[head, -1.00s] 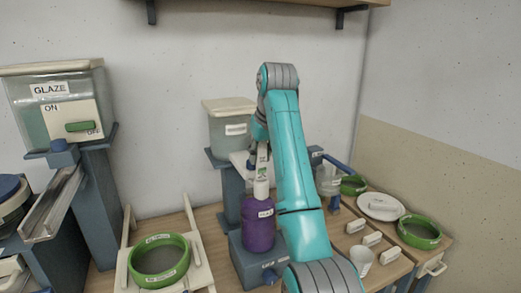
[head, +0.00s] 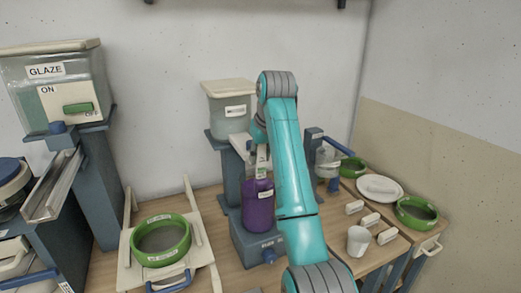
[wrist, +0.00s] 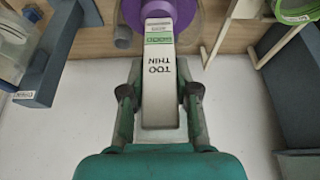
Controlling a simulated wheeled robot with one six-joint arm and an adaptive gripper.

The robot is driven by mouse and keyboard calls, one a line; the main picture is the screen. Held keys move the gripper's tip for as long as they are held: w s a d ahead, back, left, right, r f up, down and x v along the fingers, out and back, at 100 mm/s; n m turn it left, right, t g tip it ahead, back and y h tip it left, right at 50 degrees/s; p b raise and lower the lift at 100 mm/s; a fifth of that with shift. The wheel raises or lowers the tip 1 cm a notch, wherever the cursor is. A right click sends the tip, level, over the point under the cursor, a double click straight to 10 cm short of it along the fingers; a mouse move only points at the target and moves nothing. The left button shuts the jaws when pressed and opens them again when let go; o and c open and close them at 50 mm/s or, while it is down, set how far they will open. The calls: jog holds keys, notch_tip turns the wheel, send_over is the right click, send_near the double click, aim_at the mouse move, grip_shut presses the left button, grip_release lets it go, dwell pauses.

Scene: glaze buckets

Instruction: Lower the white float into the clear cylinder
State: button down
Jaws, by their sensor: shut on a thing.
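The white float (wrist: 158,75) is a flat upright stem marked "TOO THIN" with a green "GOOD" band. My gripper (wrist: 160,93) is shut on it, one finger on each side. In the head view the stem (head: 261,157) stands over a purple-looking cylinder (head: 258,212), its lower end hidden at or inside the mouth. The cylinder also shows in the wrist view (wrist: 193,25); I cannot tell if it is clear with purple contents. It stands on a blue-grey base (head: 262,248) with a blue knob. My arm partly covers the gripper in the head view.
A lidded tank (head: 231,112) stands behind the cylinder. A green-rimmed sieve (head: 160,262) on a pale frame lies at left front. A white cup (head: 358,241), a white plate (head: 397,188) and small blocks are at right. A GLAZE tank (head: 55,90) stands far left.

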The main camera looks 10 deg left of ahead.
aim_at(260, 174)
jog(key=shift+f, duration=3.25)
